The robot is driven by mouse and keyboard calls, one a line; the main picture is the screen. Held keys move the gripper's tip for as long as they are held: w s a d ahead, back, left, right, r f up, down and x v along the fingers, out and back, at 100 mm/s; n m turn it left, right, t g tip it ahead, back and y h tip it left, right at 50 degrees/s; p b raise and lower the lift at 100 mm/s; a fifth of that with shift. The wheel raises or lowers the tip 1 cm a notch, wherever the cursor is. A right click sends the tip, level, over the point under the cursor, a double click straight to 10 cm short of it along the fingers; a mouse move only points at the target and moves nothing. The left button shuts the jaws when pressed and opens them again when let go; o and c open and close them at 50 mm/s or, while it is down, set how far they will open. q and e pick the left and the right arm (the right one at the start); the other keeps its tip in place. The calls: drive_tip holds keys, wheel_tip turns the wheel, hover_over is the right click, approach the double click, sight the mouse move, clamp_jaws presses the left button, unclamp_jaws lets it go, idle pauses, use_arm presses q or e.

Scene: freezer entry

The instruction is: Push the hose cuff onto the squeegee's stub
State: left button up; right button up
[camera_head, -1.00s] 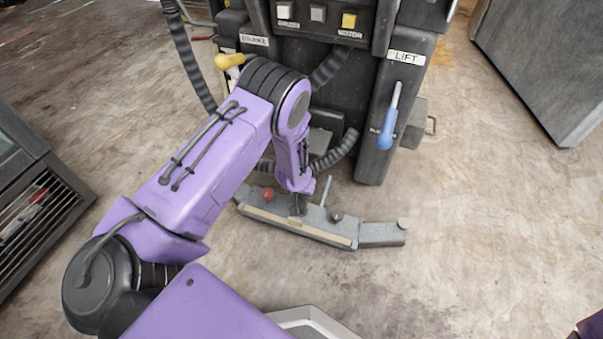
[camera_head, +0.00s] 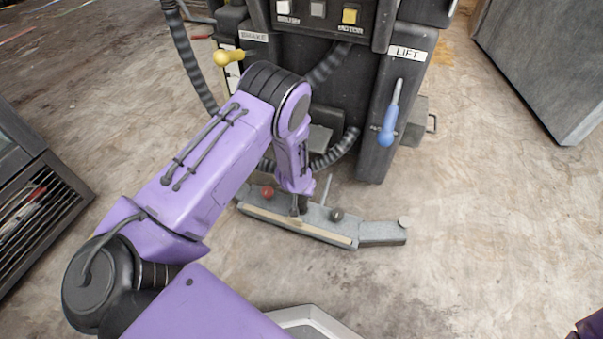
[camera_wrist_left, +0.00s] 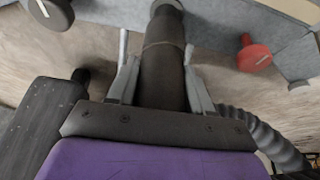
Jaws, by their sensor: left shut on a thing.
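The squeegee (camera_head: 345,237) is a long grey bar with a pale strip, lying on the floor in front of the machine. It carries a red knob (camera_head: 267,192) and a black knob (camera_head: 337,215). My left gripper (camera_head: 299,207) is low over its middle, between the knobs. In the left wrist view the gripper (camera_wrist_left: 160,75) is shut on the dark hose cuff (camera_wrist_left: 162,70), with a finger on each side. The cuff's far end meets a grey round part on the squeegee (camera_wrist_left: 215,15); I cannot tell how far it overlaps the stub. My right gripper is out of view.
The dark machine (camera_head: 335,85) stands behind, with a blue-handled lift lever (camera_head: 389,122) and a yellow-knobbed lever (camera_head: 222,57). The ribbed hose (camera_wrist_left: 250,125) runs beside the gripper. A black slatted unit (camera_head: 40,205) is at left.

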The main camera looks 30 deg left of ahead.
sight(302, 199)
use_arm(q)
drive_tip(key=shift+f+b, duration=0.55)
drive_tip(key=shift+f, duration=0.35)
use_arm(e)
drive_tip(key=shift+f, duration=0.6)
use_arm(q)
drive_tip(key=shift+f+b, duration=1)
drive_tip(key=shift+f, duration=0.5)
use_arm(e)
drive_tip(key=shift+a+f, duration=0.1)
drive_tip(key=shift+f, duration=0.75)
use_arm(q)
drive_tip(key=o, duration=1.2)
drive_tip(key=shift+c, duration=0.2)
drive_tip(key=p+v, duration=0.2)
drive_tip(key=v, duration=0.1)
drive_tip(key=p+v, duration=0.2)
drive_tip(key=p, duration=0.1)
drive_tip(key=p+v, duration=0.3)
drive_tip(key=shift+w+r, duration=0.2)
drive_tip(key=shift+r, duration=0.25)
drive_tip(key=shift+s+r, duration=0.1)
drive_tip(key=shift+s, duration=0.05)
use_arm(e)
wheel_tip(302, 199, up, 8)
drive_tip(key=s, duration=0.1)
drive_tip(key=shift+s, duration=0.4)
